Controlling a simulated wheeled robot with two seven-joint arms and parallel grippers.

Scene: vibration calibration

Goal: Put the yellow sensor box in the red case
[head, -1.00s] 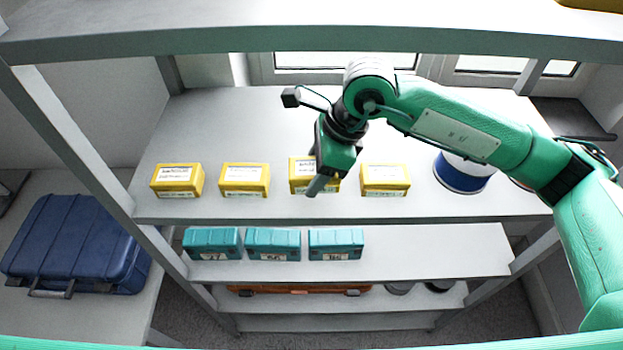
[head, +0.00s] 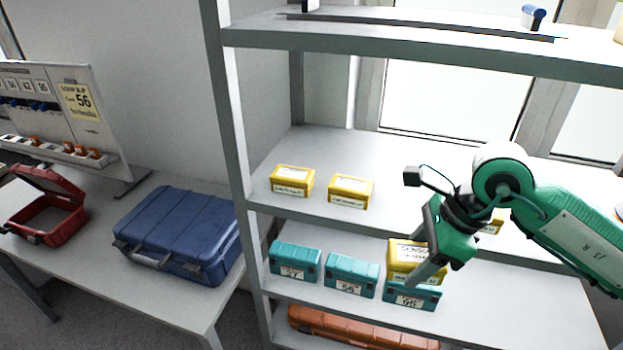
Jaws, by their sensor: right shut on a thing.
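My right gripper (head: 432,268) is shut on a yellow sensor box (head: 404,256), which it holds in front of the shelf, above a teal box. The gripper hides part of the box. Two more yellow boxes, one at the left (head: 291,181) and one beside it (head: 350,191), sit on the upper shelf. Another yellow box (head: 493,228) is mostly hidden behind my right arm. The red case (head: 47,205) stands with its lid up on the table at the far left; its inside looks empty. My left gripper is not in view.
A shut blue case (head: 178,232) lies on the table (head: 110,275) between the red case and the shelf post (head: 228,120). Several teal boxes (head: 351,275) stand on the lower shelf, with an orange case (head: 355,330) beneath. A panel with a "56" slip (head: 78,100) stands behind the red case.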

